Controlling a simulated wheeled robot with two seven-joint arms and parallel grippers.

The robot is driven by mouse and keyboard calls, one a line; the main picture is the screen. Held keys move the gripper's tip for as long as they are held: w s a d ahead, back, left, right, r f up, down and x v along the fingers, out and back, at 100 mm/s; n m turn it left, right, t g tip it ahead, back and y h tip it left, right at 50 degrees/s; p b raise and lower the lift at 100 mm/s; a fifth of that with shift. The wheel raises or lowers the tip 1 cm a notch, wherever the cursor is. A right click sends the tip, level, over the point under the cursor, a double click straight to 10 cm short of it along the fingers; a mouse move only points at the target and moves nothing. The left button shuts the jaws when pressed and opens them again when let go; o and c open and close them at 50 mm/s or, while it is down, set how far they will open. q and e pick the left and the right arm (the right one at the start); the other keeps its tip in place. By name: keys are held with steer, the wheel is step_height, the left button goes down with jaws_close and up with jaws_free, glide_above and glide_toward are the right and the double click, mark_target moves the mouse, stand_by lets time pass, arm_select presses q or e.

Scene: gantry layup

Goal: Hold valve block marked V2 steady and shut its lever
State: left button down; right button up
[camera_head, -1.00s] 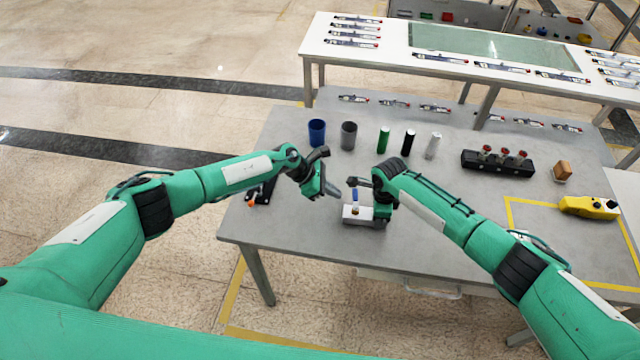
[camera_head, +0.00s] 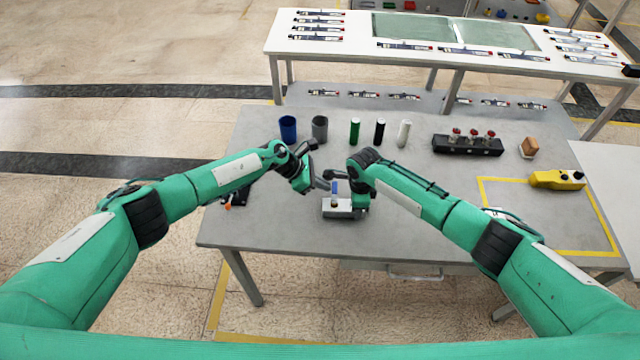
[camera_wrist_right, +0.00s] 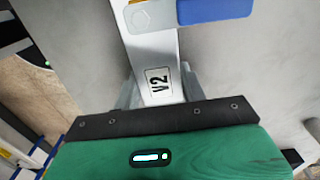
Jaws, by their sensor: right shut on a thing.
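The valve block marked V2 (camera_head: 338,211) is a pale block near the front edge of the grey table. Its blue lever (camera_head: 334,187) stands above it in the head view. In the right wrist view, the V2 label (camera_wrist_right: 158,83) lies between my right fingers and the lever (camera_wrist_right: 214,10) is at the top. My right gripper (camera_head: 357,202) is shut on the block from its right side; its fingers flank the block in the right wrist view (camera_wrist_right: 158,95). My left gripper (camera_head: 320,184) is just left of the lever; contact and jaw opening cannot be made out.
A blue cup (camera_head: 288,129), a grey cup (camera_head: 320,129) and green, black and white cylinders stand behind. A black block with red knobs (camera_head: 468,144), a brown block (camera_head: 528,147) and a yellow box (camera_head: 557,179) are to the right.

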arm_select(q)
steer(key=shift+s+d, duration=0.1)
steer(key=shift+d, duration=0.15)
arm_select(e)
steer(key=shift+s+a, duration=0.1)
steer(key=shift+a, duration=0.35)
arm_select(q)
steer(key=shift+s+a, duration=0.1)
steer(key=shift+s+a, duration=0.25)
steer(key=shift+s, duration=0.05)
steer(key=shift+s+a, duration=0.2)
steer(key=shift+a, duration=0.3)
steer(key=a, duration=0.4)
steer(key=shift+w+r, duration=0.25)
steer(key=shift+r, duration=0.1)
arm_select(e)
steer(key=shift+d, duration=0.2)
arm_select(q)
steer(key=v, duration=0.9)
steer(key=shift+w, duration=0.3)
steer(key=shift+r, duration=0.15)
arm_select(e)
steer(key=o, duration=1.3)
